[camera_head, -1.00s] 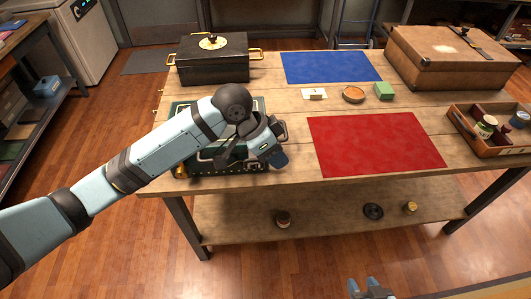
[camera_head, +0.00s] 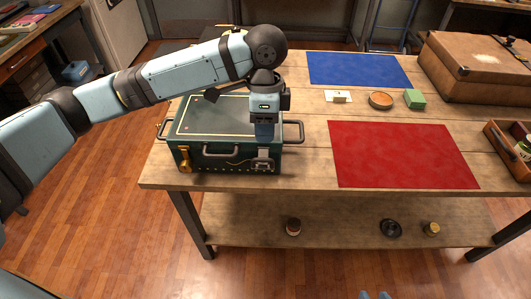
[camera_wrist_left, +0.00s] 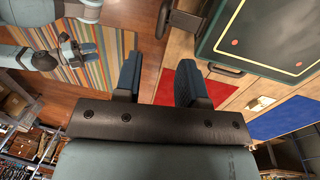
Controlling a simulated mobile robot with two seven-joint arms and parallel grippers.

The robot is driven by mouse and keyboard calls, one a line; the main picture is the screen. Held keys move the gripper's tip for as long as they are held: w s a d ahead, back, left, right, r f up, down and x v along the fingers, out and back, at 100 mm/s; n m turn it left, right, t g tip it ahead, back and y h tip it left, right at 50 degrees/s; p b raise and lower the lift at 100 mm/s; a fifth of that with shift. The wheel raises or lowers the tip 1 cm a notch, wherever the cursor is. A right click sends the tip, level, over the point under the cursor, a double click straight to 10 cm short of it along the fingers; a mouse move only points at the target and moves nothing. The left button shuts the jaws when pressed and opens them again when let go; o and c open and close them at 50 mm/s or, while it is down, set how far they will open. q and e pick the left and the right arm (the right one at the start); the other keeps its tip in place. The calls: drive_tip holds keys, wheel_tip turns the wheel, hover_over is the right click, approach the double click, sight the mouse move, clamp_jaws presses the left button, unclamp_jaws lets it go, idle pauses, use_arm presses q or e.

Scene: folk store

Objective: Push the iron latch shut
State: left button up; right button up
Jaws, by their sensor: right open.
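A green chest (camera_head: 215,120) with gold edging stands at the front left of the table, its lid down. A grey iron latch (camera_head: 262,162) is at the right of its front face, and a brass latch (camera_head: 184,158) at the left. My left gripper (camera_head: 264,136) points down just above the iron latch; its fingers hide the latch's top, and I cannot tell if they touch. My right gripper (camera_head: 375,295) barely shows at the bottom edge.
A red mat (camera_head: 400,155) lies right of the chest, a blue mat (camera_head: 357,69) behind it. A white card (camera_head: 338,96), a round dish (camera_head: 380,100) and a green block (camera_head: 414,99) lie between. A brown case (camera_head: 475,68) stands at the back right.

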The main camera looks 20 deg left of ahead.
sight(265, 153)
use_arm(q)
drive_tip(key=f, duration=0.5)
drive_tip(key=s+f, duration=0.1)
drive_tip(key=f, duration=0.1)
drive_tip(key=shift+d+f+b, duration=0.15)
drive_tip(key=shift+b, duration=0.2)
clamp_jaws()
